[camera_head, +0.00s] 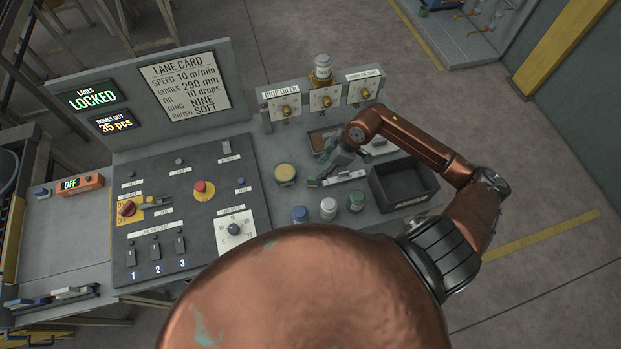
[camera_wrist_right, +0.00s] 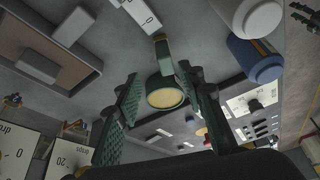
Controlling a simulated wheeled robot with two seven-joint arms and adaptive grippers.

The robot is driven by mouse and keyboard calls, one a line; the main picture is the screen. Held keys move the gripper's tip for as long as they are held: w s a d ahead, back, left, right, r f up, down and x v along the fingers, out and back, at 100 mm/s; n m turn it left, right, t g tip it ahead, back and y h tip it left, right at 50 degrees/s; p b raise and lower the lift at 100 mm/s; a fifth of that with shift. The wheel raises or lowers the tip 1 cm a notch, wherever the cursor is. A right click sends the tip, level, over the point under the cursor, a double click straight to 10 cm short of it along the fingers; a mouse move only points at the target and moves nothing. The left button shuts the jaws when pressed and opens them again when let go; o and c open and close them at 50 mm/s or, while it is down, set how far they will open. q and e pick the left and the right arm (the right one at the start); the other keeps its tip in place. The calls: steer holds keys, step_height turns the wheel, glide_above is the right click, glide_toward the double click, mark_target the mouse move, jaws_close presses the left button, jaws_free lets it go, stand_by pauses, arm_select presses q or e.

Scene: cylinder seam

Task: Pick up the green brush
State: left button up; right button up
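My right gripper (camera_head: 323,172) hangs low over the panel's right part, between the yellow-topped tin and the dark bin. In the right wrist view its two green-padded fingers (camera_wrist_right: 161,76) stand apart, with no hold on anything visible. A narrow green piece (camera_wrist_right: 166,55), which looks like the green brush, shows between and just beyond the fingertips; I cannot tell if either finger touches it. My left gripper is not in view.
The yellow-topped tin (camera_head: 285,172) stands left of the gripper. Blue (camera_head: 300,214), white (camera_head: 328,207) and green (camera_head: 356,201) capped jars stand in front. An open dark bin (camera_head: 403,184) is at right. Gauges (camera_head: 325,98) stand behind.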

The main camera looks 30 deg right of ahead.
mark_target(314, 178)
steer(key=p+x, duration=0.1)
steer(key=x, duration=0.2)
steer(key=a+x, duration=0.1)
steer(key=x, duration=0.3)
steer(key=shift+s+d+r+p, duration=0.1)
steer(key=shift+s+p, duration=0.1)
steer(key=shift+p, duration=0.2)
steer(key=shift+f, duration=0.35)
steer(key=shift+c, duration=1)
jaws_close()
